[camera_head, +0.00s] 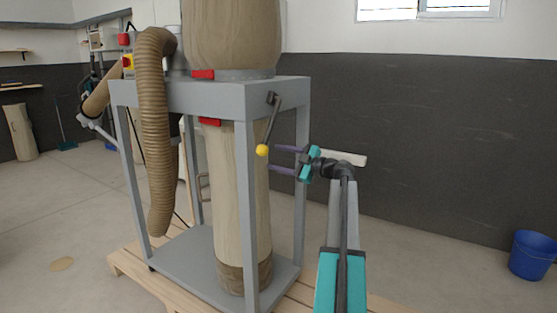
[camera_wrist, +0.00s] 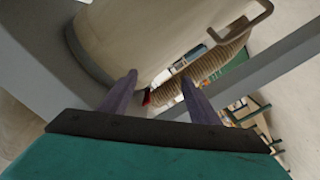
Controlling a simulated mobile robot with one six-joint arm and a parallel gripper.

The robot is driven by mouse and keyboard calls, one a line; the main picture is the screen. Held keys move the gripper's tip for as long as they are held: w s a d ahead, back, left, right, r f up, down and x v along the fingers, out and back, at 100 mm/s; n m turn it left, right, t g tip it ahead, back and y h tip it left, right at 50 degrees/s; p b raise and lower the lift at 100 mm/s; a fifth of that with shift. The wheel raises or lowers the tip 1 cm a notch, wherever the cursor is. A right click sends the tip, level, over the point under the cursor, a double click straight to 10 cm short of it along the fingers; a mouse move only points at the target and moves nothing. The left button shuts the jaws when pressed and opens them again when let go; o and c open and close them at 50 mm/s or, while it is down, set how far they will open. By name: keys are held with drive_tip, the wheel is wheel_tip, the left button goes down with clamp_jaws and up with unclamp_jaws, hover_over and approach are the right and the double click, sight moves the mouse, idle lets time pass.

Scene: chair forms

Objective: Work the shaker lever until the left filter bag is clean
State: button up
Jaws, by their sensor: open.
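The shaker lever (camera_head: 271,122) is a dark arm on the right side of the grey frame (camera_head: 200,99), hanging down with a yellow ball knob (camera_head: 262,151) at its lower end. My gripper (camera_head: 271,160) is open, just right of the knob, its two purple fingers pointing left toward it. In the wrist view the open fingers (camera_wrist: 158,85) show with no knob visible between them. A tan upper filter bag (camera_head: 232,35) sits above the frame. A tan lower bag (camera_head: 240,190) hangs inside the frame. I cannot tell how dusty either is.
A ribbed brown hose (camera_head: 155,130) hangs at the frame's left. The unit stands on a wooden pallet (camera_head: 130,266). A blue bucket (camera_head: 532,255) is on the floor at far right. The floor between the bucket and my arm is clear.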

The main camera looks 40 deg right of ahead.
drive_tip(key=shift+s, duration=0.1)
drive_tip(key=b+v, duration=0.5)
drive_tip(key=v, duration=0.4)
drive_tip(key=shift+s, duration=0.4)
idle(0.4)
drive_tip(key=shift+d, duration=0.1)
